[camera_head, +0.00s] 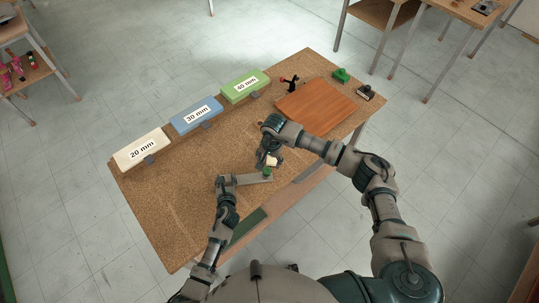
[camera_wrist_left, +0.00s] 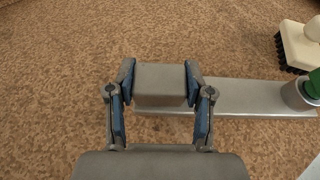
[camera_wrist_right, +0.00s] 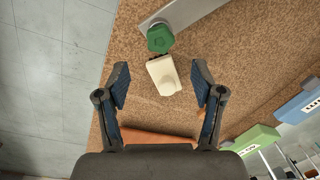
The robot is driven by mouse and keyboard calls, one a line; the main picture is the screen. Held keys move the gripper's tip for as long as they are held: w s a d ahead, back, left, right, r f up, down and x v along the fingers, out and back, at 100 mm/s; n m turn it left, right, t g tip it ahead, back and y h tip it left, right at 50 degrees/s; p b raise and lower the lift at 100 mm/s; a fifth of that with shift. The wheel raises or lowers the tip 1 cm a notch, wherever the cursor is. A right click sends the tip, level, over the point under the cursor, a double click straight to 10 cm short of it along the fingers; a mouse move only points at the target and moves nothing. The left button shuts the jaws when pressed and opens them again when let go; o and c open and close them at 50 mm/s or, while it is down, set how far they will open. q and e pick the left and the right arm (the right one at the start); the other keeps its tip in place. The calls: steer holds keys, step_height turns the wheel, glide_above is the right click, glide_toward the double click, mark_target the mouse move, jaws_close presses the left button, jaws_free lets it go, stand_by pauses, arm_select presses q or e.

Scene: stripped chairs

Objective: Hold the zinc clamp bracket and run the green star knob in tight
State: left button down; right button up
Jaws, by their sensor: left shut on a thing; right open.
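The zinc clamp bracket (camera_head: 252,179) is a flat grey bar low over the near part of the cork-topped table. My left gripper (camera_head: 224,183) is shut on its raised block end (camera_wrist_left: 161,86). The green star knob (camera_head: 267,172) sits at the bracket's other end; it shows at the right edge of the left wrist view (camera_wrist_left: 314,84) and at the top of the right wrist view (camera_wrist_right: 160,38). My right gripper (camera_wrist_right: 160,85) is open and empty, pointing down near the knob. I cannot tell how far in the knob is.
A cream brush (camera_wrist_right: 164,76) with dark bristles (camera_wrist_left: 291,54) lies beside the knob, between my right fingers in view. An orange-brown board (camera_head: 315,106), a green item (camera_head: 341,75) and white, blue and green labelled boxes (camera_head: 141,150) stand farther back. The table's left part is clear.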

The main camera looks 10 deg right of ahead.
mark_target(267, 170)
steer(key=f, duration=0.8)
steer(key=shift+w+a+f, duration=0.15)
steer(key=shift+a+f, duration=0.1)
steer(key=shift+a, duration=0.05)
jaws_close()
steer(key=shift+a+h, duration=0.1)
steer(key=shift+h, duration=0.6)
steer(key=shift+c, duration=0.2)
jaws_free()
steer(key=shift+f, duration=0.15)
